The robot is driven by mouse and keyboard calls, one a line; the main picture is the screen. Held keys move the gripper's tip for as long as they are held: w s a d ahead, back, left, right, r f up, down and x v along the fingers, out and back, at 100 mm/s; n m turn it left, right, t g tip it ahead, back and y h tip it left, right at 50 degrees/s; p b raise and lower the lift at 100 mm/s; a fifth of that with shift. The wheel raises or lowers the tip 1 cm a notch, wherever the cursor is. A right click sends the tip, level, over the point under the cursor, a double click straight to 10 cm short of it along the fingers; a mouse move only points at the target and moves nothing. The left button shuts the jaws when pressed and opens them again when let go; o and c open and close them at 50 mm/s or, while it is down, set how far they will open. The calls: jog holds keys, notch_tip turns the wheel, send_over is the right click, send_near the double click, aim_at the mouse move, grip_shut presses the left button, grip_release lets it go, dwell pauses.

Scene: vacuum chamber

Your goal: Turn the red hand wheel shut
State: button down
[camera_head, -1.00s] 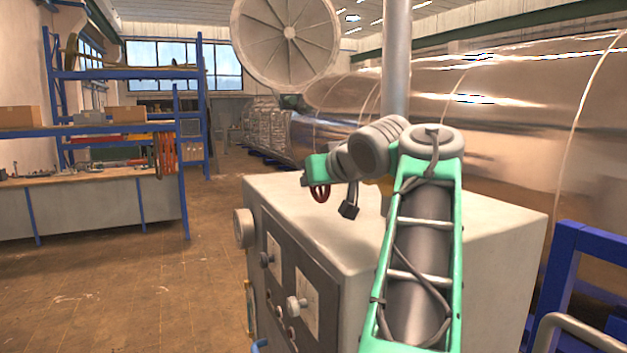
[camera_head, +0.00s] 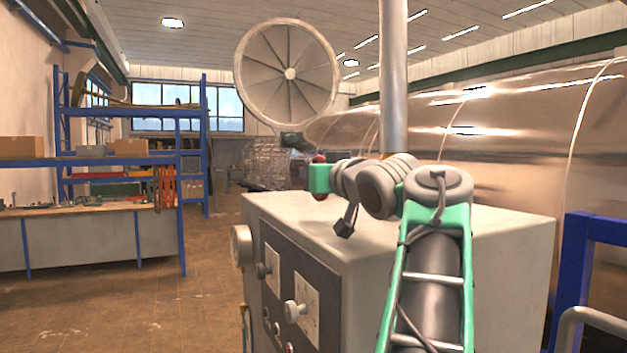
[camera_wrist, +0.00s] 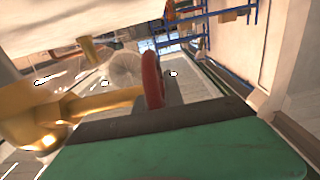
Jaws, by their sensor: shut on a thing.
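The red hand wheel shows in small parts in the head view, just above (camera_head: 319,158) and below my green gripper (camera_head: 319,179), which hides its middle. In the wrist view the wheel (camera_wrist: 152,80) is a red rim seen nearly edge-on, rising from behind the dark pad of my gripper (camera_wrist: 155,118). My gripper is shut on the wheel's rim. A brass valve body with a stem (camera_wrist: 45,118) lies to the left of the wheel in the wrist view. The far finger and the wheel's hub are hidden.
A pale cabinet (camera_head: 480,240) with knobs on its dark front stands below my arm. A vertical grey pipe (camera_head: 393,80) rises behind my arm. A large metal chamber (camera_head: 500,120) fills the right. Blue railing (camera_head: 575,260) stands at the right; open floor (camera_head: 130,310) lies left.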

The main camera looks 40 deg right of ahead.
jog(key=c, duration=1.4)
grip_release()
jog(key=shift+c, duration=0.2)
jog(key=b+v, duration=0.1)
jog(key=v, duration=0.6)
jog(key=shift+s+a+b, duration=0.2)
jog(key=shift+s+b, duration=0.1)
jog(key=shift+s, duration=0.1)
jog(key=shift+r, duration=0.1)
